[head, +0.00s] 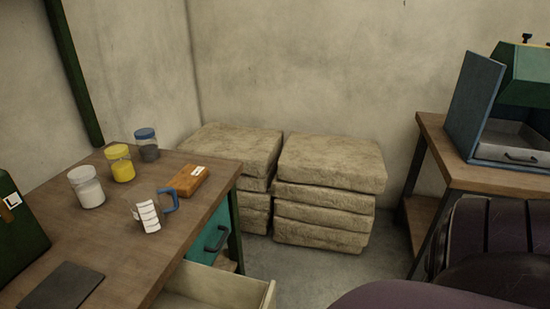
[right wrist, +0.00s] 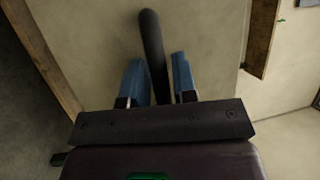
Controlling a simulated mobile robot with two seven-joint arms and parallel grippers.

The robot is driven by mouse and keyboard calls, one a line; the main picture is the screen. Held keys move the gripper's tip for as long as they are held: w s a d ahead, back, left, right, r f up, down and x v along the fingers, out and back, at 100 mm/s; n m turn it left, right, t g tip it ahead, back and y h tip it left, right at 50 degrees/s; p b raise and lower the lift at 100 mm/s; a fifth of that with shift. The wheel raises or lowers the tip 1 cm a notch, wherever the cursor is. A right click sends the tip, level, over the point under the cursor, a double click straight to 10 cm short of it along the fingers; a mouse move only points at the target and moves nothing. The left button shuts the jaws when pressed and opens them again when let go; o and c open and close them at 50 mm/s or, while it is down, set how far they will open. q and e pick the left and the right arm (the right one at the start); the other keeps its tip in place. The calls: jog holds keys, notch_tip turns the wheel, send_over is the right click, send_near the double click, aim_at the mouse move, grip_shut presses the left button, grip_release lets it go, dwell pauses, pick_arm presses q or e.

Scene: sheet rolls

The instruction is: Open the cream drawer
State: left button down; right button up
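The cream drawer (head: 222,287) shows at the bottom of the head view, below the wooden workbench (head: 110,245). It stands pulled out, with its pale inside and side wall visible. Its front handle is out of the head view. In the right wrist view a dark bar handle (right wrist: 153,50) crosses in front of a cream surface (right wrist: 205,35). My left gripper is in neither view.
A teal drawer (head: 212,235) is beside the cream one. Stacked bales (head: 325,200) lie by the back wall. Another table (head: 480,175) stands right. Some floor between is clear.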

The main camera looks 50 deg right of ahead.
jog(key=shift+o, duration=1.2)
jog(key=shift+s, duration=0.1)
jog(key=v, duration=1)
jog(key=shift+s+d+b, duration=0.2)
jog(key=shift+d+b, duration=0.05)
jog(key=shift+b, duration=0.2)
jog(key=shift+f, duration=0.1)
